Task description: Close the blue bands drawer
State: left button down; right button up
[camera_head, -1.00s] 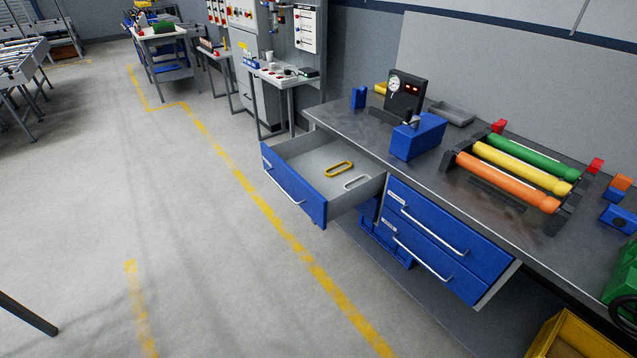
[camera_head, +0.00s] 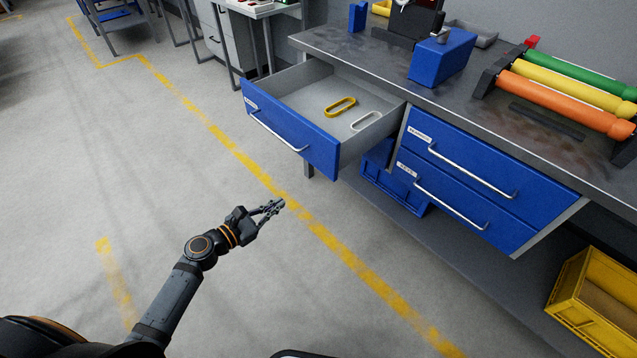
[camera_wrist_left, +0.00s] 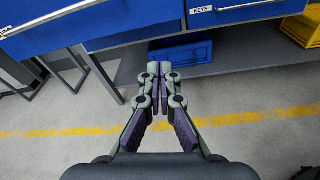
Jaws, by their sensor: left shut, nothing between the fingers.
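The blue-fronted drawer (camera_head: 290,132) is pulled out from the left end of the workbench in the head view. A silver bar handle runs along its front. Inside lie a yellow oval band (camera_head: 341,107) and a pale grey or white oval band (camera_head: 366,121). The drawer's blue front also shows at the upper left of the left wrist view (camera_wrist_left: 95,22). My left gripper (camera_head: 278,205) is shut and empty, over the floor in front of and below the drawer, apart from it. Its fingertips meet in the left wrist view (camera_wrist_left: 158,68). My right gripper is not in view.
Two closed blue drawers (camera_head: 470,180) sit right of the open one. A blue crate (camera_head: 395,182) and a yellow crate (camera_head: 598,300) stand on the lower shelf. The workbench top (camera_head: 350,45) carries a blue block and coloured rollers. The floor before the bench is clear.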

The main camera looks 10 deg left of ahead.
pick_arm(q)
notch_tip(320, 180, up, 6)
jog(key=d+n+h, duration=0.2)
send_near(328, 162)
jog(key=shift+t, duration=0.4)
jog(key=x, duration=0.6)
jog(key=shift+d+f, duration=0.1)
jog(key=shift+f, duration=0.3)
jog(key=shift+w+d, duration=0.25)
jog(key=shift+w, duration=0.1)
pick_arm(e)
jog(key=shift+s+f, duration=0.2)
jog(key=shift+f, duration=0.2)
